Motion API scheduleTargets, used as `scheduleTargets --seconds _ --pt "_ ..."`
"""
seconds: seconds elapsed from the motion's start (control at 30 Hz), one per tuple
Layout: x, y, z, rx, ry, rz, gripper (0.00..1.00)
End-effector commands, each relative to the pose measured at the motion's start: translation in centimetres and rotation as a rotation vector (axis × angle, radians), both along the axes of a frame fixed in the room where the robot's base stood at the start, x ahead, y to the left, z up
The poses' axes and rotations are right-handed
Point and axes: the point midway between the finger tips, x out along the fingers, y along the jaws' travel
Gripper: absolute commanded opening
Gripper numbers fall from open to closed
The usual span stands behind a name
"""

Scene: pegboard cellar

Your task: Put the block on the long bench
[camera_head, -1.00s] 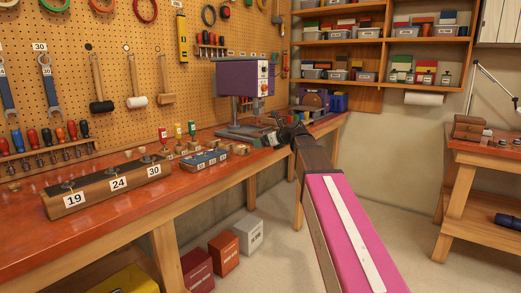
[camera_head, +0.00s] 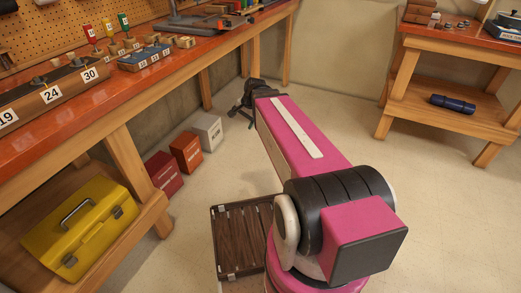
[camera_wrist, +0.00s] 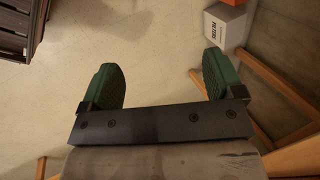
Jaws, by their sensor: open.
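The long bench (camera_head: 150,88), with its reddish-orange top, runs along the pegboard wall at the left in the head view. A wooden block with sockets and number labels (camera_head: 50,95) sits on it; I cannot tell whether this is the task's block. No loose block shows clearly off the bench. My gripper (camera_head: 243,112) is low beside the bench, over the floor near the boxes, small and dark in the head view. In the wrist view my gripper (camera_wrist: 159,75) has its two green fingers wide apart, with only bare floor between them.
A white box (camera_head: 206,132), an orange-red box (camera_head: 186,152) and a dark red box (camera_head: 162,174) stand on the floor by the bench. A yellow toolbox (camera_head: 80,232) is on the lower shelf. A dark slatted crate (camera_head: 214,235) stands near my base. A second bench (camera_head: 440,118) is at right.

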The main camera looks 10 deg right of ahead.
Motion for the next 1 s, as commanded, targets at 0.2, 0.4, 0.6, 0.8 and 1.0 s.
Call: scheduleTargets --seconds 0.2,0.4,0.6,0.8,1.0 --pt "-7.7 -3.4 -6.6 -0.258 0.065 0.459 0.87" --pt "-10.8 -5.0 -8.8 -0.351 0.11 0.689 0.87" --pt "-11.1 -5.3 -9.1 -0.364 0.116 0.727 0.87" --pt "-11.0 -5.2 -9.1 -0.362 0.115 0.724 0.87" --pt "-11.0 -5.2 -9.0 -0.362 0.115 0.723 0.87"
